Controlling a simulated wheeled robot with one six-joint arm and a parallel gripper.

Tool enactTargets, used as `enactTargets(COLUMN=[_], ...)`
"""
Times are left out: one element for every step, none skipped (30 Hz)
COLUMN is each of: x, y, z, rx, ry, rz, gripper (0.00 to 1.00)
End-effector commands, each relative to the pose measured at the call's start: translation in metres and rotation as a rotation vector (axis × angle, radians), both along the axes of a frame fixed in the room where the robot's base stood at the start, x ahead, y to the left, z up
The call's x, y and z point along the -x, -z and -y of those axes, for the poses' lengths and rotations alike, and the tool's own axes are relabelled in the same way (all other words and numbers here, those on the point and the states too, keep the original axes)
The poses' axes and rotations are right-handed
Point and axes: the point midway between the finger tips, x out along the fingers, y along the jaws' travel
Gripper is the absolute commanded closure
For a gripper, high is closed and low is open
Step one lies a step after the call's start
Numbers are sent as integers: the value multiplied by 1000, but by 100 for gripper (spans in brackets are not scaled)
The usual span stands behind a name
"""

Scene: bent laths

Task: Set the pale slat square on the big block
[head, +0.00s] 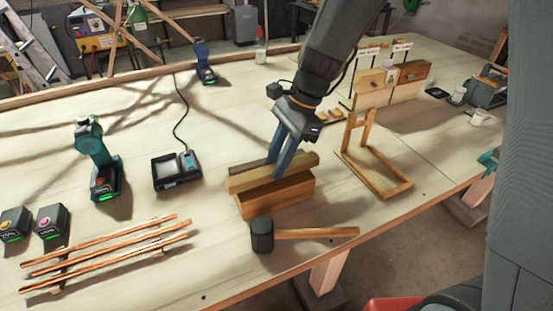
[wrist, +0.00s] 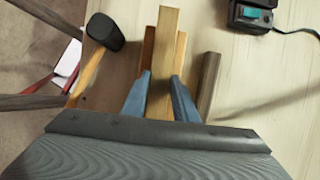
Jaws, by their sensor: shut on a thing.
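The pale slat (head: 243,182) is held between the two blue fingers of my gripper (head: 277,170), over the big block (head: 275,197). In the wrist view the slat (wrist: 167,45) runs nearly parallel to the big block (wrist: 181,50), whose brown edges show on both sides of it. The slat's far end reaches past the block's end there. I cannot tell whether the slat touches the block's top or hangs just above it. My gripper also shows in the wrist view (wrist: 160,76), with one finger on each side of the slat.
A dark slat (wrist: 208,85) lies beside the block. A mallet (head: 262,236) lies in front, near the table edge. A charger (head: 176,170) and a teal drill (head: 97,160) stand left. A wooden frame (head: 378,182) stands right. Copper-coloured strips (head: 105,250) lie front left.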

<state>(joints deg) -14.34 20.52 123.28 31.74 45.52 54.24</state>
Motion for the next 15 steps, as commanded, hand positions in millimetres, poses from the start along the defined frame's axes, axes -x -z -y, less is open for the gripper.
enactTargets(x=[0, 0, 0, 0, 0, 0, 0, 0, 0, 0, 0, 0, 0, 0, 0], y=[0, 0, 0, 0, 0, 0, 1, 1, 2, 2, 3, 4, 4, 5, 6], z=[0, 0, 0, 0, 0, 0, 0, 0, 0, 0, 0, 0, 0, 0, 0], rx=[0, 0, 0, 0, 0, 0, 0, 0, 0, 0, 0, 0, 0, 0, 0], ry=[0, 0, 0, 0, 0, 0, 0, 0, 0, 0, 0, 0, -1, -1, -1], rz=[0, 0, 0, 0, 0, 0, 0, 0, 0, 0, 0, 0, 0, 0, 0], gripper=[98, 98, 98, 98, 98, 98, 98, 98, 98, 98, 98, 98, 98, 98, 98])
